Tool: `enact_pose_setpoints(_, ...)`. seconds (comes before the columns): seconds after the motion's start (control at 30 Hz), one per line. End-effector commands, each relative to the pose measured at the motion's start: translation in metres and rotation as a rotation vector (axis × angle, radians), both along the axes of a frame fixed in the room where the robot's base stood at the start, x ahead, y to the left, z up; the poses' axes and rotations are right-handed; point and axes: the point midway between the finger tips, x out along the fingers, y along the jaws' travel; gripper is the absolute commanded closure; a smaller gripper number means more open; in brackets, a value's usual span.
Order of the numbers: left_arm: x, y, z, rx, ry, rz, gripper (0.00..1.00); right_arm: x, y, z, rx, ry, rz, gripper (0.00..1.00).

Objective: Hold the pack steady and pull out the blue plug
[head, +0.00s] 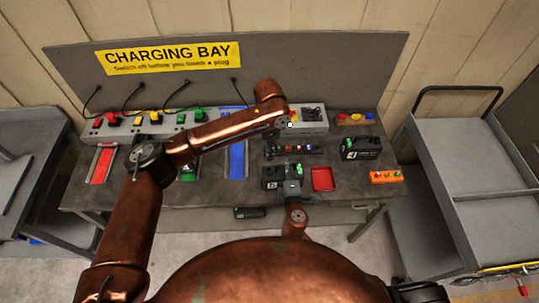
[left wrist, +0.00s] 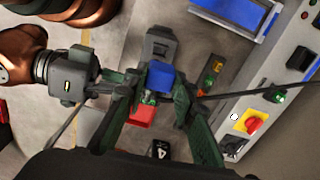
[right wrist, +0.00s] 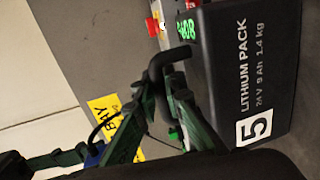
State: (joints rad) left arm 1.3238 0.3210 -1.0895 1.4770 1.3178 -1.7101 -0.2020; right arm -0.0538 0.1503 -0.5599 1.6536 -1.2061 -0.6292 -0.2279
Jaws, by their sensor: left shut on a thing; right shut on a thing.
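The pack (right wrist: 225,75), black and marked 5 and LITHIUM PACK, fills the right of the right wrist view. In the head view the pack (head: 270,184) stands at the table's front. My right gripper (right wrist: 163,84) is shut on its dark handle (right wrist: 168,58). In the left wrist view my left gripper (left wrist: 157,95) is shut on the blue plug (left wrist: 160,76), over the pack area. A thin black cable runs from there toward the charger. I cannot tell whether the plug is seated. My left arm hides much around it in the head view.
A red tray (head: 323,179) lies right of the pack. Another pack (head: 361,148), marked 4, stands at the back right. Chargers with coloured switches line the back. A grey cart (head: 455,150) stands at the right.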

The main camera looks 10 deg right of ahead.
Motion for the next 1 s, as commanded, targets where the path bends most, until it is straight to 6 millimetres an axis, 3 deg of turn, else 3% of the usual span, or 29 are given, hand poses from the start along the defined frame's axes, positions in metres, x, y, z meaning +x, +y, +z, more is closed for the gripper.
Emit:
enact_pose_setpoints(0.27,0.000,0.000,0.003,0.000,0.000,0.000,1.00,-0.001,-0.001,-0.002,0.000,0.004,-0.001,1.00)
enact_pose_setpoints(0.3,0.000,0.000,0.003,0.000,0.000,0.000,1.00,-0.001,-0.001,-0.002,0.000,0.004,-0.001,0.90)
enact_pose_setpoints(0.6,0.000,0.000,0.003,0.000,0.001,0.000,1.00,0.000,0.000,-0.001,0.000,0.002,-0.001,0.70)
enact_pose_setpoints(0.87,0.000,0.000,0.003,0.000,0.001,0.000,1.00,-0.001,0.000,0.000,0.000,0.001,0.000,0.70)
enact_pose_setpoints(1.0,0.000,0.000,0.003,0.000,0.001,0.000,1.00,-0.013,0.000,0.000,0.001,0.003,0.000,0.70)
